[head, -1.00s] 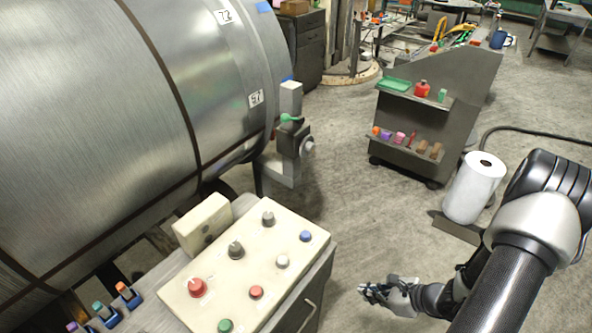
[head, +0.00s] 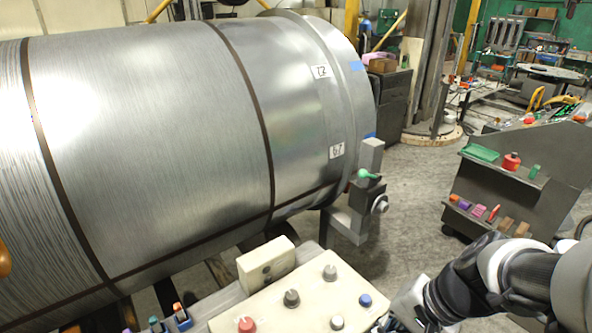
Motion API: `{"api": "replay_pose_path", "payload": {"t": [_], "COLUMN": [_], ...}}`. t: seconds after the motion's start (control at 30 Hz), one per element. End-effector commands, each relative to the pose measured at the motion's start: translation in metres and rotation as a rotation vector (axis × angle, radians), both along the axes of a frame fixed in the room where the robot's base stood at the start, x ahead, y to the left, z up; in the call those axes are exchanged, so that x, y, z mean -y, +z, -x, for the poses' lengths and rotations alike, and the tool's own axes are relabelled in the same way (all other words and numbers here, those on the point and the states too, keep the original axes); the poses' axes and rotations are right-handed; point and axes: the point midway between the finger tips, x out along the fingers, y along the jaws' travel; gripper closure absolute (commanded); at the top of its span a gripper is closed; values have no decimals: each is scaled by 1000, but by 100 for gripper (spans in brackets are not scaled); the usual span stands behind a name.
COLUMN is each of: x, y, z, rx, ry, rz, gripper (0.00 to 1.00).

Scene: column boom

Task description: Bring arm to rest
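My arm comes in from the lower right of the head view, and its white-and-black wrist reaches down to the bottom edge. My gripper (head: 398,318) is at the bottom, just right of the cream control panel (head: 290,300). Its fingers are mostly cut off by the frame edge, so I cannot tell whether it is open or shut. I see no object held in it.
A large metal cylinder (head: 160,130) fills the left and middle. A clamp block with a green-knobbed lever (head: 368,175) stands at its right end. A grey tool cart (head: 540,160) stands at the right, close behind my arm in the picture. Bare floor (head: 415,220) lies between clamp and cart.

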Motion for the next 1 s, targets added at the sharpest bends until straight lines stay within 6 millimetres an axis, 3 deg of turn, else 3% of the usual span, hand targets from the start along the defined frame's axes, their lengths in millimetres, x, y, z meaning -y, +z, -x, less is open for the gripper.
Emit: {"api": "replay_pose_path", "payload": {"t": [0.17,0.4,0.6,1.0], "x": [-16,-13,-8,-6], "y": [37,73,87,89], "z": [32,66,77,78], "rx": [123,279,350,356], "ry": [276,536,621,630], "rz": [210,469,578,592], "gripper": [100,100,100,100]}}
